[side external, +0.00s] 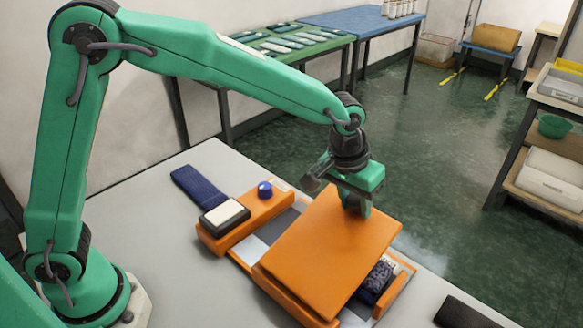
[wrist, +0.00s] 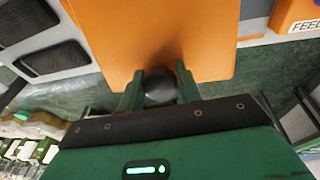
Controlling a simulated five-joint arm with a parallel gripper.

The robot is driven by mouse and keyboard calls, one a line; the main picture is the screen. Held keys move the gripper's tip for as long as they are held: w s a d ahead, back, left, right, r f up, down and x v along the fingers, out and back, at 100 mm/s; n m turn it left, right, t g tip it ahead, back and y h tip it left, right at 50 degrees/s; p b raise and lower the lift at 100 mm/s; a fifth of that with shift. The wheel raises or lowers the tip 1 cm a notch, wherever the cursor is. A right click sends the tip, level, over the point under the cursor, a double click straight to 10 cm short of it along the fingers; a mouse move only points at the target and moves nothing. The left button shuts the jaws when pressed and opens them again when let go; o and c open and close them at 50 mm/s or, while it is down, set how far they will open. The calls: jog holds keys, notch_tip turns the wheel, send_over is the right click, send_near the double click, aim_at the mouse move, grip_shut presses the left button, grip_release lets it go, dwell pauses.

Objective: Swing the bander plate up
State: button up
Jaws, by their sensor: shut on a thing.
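The bander plate (side external: 322,250) is a flat orange slab above the machine bed. It appears tilted, with its far edge near my gripper and its near edge by an orange block (side external: 285,297). My gripper (side external: 357,205) is at the plate's far edge. In the wrist view, my gripper (wrist: 159,88) has its green fingers on either side of a dark round knob (wrist: 160,84) at the edge of the plate (wrist: 150,35). It is shut on that knob. In the side view the knob is hidden by the fingers.
A dark blue knitted piece (side external: 377,278) shows beside the plate's right side. An orange unit (side external: 245,215) with a blue knob (side external: 265,189) and a pale-topped block (side external: 225,216) stands left. A blue fabric strip (side external: 196,191) lies behind. A dark object (side external: 465,312) lies front right.

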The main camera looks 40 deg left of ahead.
aim_at(341, 233)
jog(key=shift+s+d+r, duration=0.2)
jog(key=shift+r, duration=0.1)
jog(key=shift+s+d+r+t+h, duration=0.1)
jog(key=shift+s+r+t+h, duration=0.15)
jog(key=shift+s+r+t, duration=0.35)
jog(key=shift+s+r+t+h, duration=0.2)
jog(key=shift+s+r+h, duration=0.05)
jog(key=shift+r, duration=0.7)
jog(key=shift+o, duration=0.5)
jog(key=shift+s+r+m+t+h, duration=0.35)
jog(key=shift+s+r+t, duration=0.25)
jog(key=shift+s+r, duration=0.6)
jog(key=shift+s, duration=0.1)
jog(key=shift+o, duration=0.3)
jog(key=shift+s+r+t+h, duration=0.25)
jog(key=shift+s+r, duration=0.1)
jog(key=shift+s, duration=0.35)
jog(key=shift+s+r+t+h, duration=0.2)
jog(key=shift+s+r, duration=0.15)
jog(key=shift+s, duration=0.35)
jog(key=shift+m, duration=0.25)
jog(key=shift+c, duration=0.2)
jog(key=shift+s+f, duration=0.1)
jog(key=shift+s, duration=0.05)
